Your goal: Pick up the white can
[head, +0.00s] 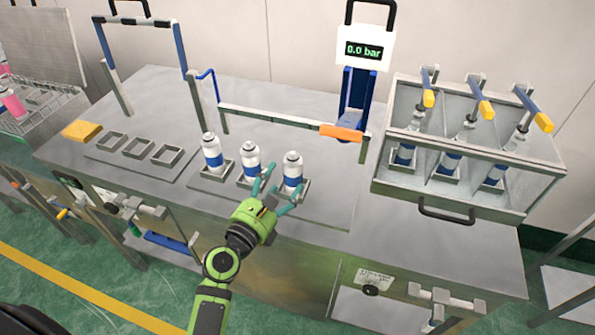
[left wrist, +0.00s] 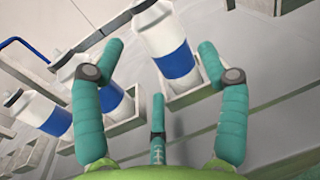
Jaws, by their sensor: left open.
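Three white cans with blue bands stand upright in square holders on the grey bench plate: a left can (head: 212,155), a middle can (head: 250,163) and a right can (head: 292,172). My left gripper (head: 288,176) is open in front of the right can, its teal fingers pointing towards it. In the left wrist view, the right can (left wrist: 167,42) appears between the two upper fingertips (left wrist: 160,47), and its base sits in its holder. The middle can (left wrist: 112,98) is partly hidden behind a finger. I cannot tell whether any finger touches the right can. My right gripper is not in view.
A clear-walled box (head: 470,140) with several valves and more cans stands at the right. A gauge reading 0.0 bar (head: 364,49) and an orange-ended press (head: 341,132) stand behind.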

